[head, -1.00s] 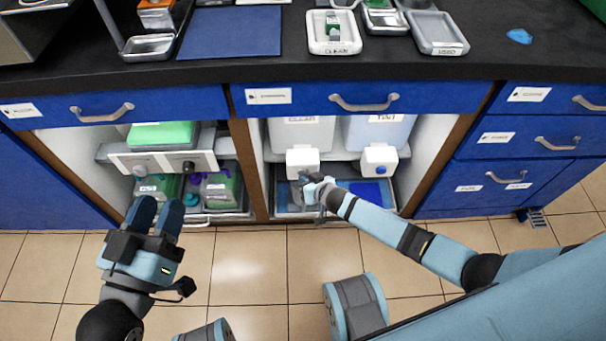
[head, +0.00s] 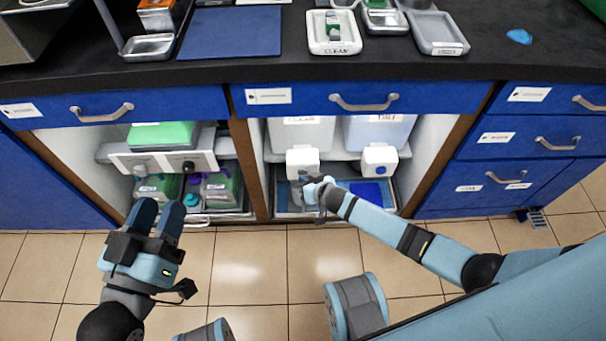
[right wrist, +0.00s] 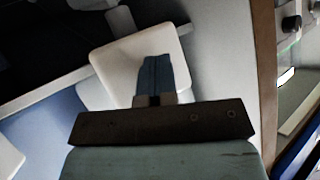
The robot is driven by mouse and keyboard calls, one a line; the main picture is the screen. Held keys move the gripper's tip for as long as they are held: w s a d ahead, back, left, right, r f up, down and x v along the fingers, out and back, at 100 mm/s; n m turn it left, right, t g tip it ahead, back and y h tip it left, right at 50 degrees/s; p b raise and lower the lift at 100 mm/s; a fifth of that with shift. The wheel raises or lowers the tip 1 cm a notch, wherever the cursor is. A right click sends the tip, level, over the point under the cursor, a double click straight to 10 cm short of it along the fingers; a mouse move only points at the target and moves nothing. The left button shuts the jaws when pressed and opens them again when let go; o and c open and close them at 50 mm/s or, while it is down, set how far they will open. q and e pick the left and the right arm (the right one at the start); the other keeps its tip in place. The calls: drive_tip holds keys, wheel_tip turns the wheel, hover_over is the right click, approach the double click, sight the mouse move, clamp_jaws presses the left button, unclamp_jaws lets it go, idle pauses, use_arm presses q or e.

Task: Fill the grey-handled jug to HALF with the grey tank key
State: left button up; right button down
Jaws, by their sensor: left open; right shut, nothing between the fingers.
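My right gripper (head: 309,189) is shut and empty in the right cabinet bay, just below and in front of the white outlet block (head: 301,161) of the left tank (head: 300,132). In the right wrist view its shut blue fingers (right wrist: 155,78) lie in front of a white block (right wrist: 118,62). I cannot make out the grey key behind the gripper. A greyish shape (head: 297,196) under that block may be the jug; the gripper partly hides it, and its handle and fill level cannot be told. My left gripper (head: 157,207) is open and empty in front of the left bay.
The right tank's block (head: 380,158) has a blue key, with a blue patch on the tray (head: 347,208) below. The left bay holds a white two-key panel (head: 163,163) above green-filled containers (head: 217,189). Drawers stand at right; the front floor is clear.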

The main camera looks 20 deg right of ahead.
idle(0.8)
idle(0.7)
idle(0.6)
idle(0.6)
idle(0.7)
idle(0.7)
drive_tip(key=shift+s+a+p, duration=0.25)
drive_tip(key=shift+s+p, duration=0.15)
drive_tip(key=shift+s, duration=0.5)
